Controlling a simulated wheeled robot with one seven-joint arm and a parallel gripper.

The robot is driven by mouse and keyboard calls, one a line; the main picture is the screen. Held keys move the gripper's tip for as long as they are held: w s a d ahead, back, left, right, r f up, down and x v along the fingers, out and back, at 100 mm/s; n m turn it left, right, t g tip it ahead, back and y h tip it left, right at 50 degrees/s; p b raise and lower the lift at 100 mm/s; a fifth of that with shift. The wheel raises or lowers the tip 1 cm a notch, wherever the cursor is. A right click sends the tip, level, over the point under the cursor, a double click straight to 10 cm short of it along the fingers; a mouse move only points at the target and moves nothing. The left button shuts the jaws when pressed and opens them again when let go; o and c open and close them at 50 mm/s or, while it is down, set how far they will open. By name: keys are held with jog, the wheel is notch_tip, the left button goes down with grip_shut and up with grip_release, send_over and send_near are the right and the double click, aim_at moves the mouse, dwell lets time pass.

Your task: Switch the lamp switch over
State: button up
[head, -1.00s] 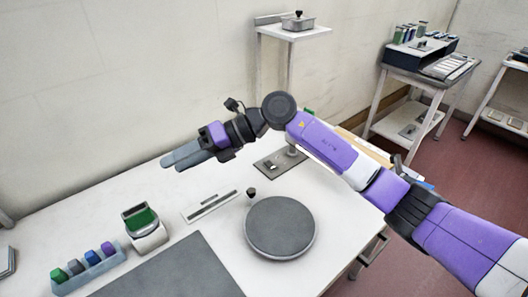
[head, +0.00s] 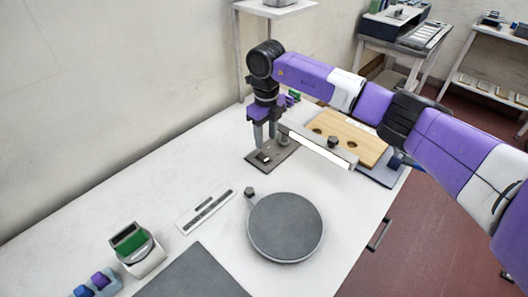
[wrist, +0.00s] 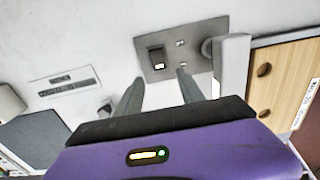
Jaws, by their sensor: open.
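The lamp switch (wrist: 157,58) is a small dark rocker with a pale patch at its lower end in the wrist view, set in a grey metal base plate (wrist: 196,36). Two small marks sit on the plate beside it. In the head view the switch (head: 263,157) shows on the plate (head: 282,153) near the back of the table. The lamp bar (head: 316,149), bright white along its front face, reaches right from the plate's post. My gripper (head: 265,141) points down over the switch, fingers apart and empty. In the wrist view its fingertips (wrist: 160,75) lie either side of and short of the switch.
A wooden board with holes (head: 350,140) lies right of the lamp. A round grey disc (head: 286,227) and a slotted strip (head: 206,209) lie nearer. A green-topped device (head: 136,249) stands at left. The wall is behind; white table between is clear.

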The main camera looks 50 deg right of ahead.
aim_at(266, 159)
notch_tip(266, 159, down, 8)
jog(key=shift+r+p, duration=0.15)
jog(key=shift+p, duration=0.3)
